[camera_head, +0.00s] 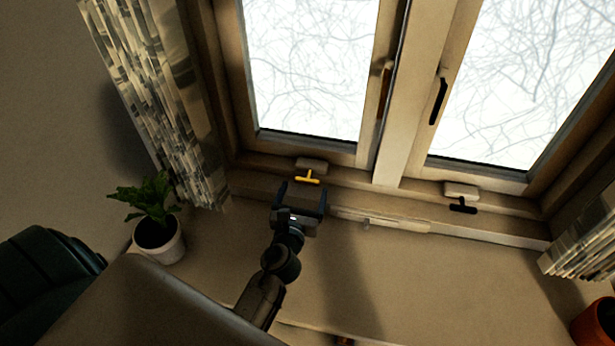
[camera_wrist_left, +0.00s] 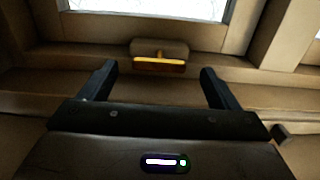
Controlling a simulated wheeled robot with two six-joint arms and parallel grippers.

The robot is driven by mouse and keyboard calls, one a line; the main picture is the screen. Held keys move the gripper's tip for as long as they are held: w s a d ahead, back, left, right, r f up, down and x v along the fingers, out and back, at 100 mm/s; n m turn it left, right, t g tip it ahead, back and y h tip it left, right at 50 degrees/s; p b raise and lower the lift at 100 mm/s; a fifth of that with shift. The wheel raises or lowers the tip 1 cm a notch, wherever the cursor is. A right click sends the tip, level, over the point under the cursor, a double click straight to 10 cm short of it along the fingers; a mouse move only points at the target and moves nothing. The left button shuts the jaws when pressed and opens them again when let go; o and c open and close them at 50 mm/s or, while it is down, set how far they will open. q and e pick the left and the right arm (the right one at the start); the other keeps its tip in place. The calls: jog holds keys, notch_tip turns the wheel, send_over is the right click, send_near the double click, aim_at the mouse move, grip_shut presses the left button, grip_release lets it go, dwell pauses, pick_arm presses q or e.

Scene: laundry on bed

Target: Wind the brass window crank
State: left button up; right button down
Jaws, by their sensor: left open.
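The brass window crank (camera_head: 307,177) is a yellow T-shaped handle on a pale mount at the bottom of the left window frame. In the left wrist view the crank (camera_wrist_left: 158,66) shows as a level brass bar on its mount, straight ahead between the finger tips. My left gripper (camera_head: 301,187) is open and empty, just short of the crank in the head view. Its two dark fingers, also in the left wrist view (camera_wrist_left: 158,68), stand apart with a visible gap to either side of the bar. My right gripper is not in view.
A dark crank (camera_head: 463,205) sits under the right window. A pale bar (camera_head: 380,219) lies along the sill right of my gripper. A potted plant (camera_head: 158,240) stands at left, near a patterned curtain (camera_head: 165,95). An orange pot (camera_head: 597,323) is at lower right.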

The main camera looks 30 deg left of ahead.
aim_at(306, 183)
pick_arm(q)
jog(key=x, duration=0.3)
jog(key=shift+w+a, duration=0.1)
jog(key=shift+w, duration=0.05)
jog(key=shift+w+a+r, duration=0.1)
jog(key=shift+w+a, duration=0.05)
jog(key=shift+w, duration=0.6)
jog(key=c, duration=1)
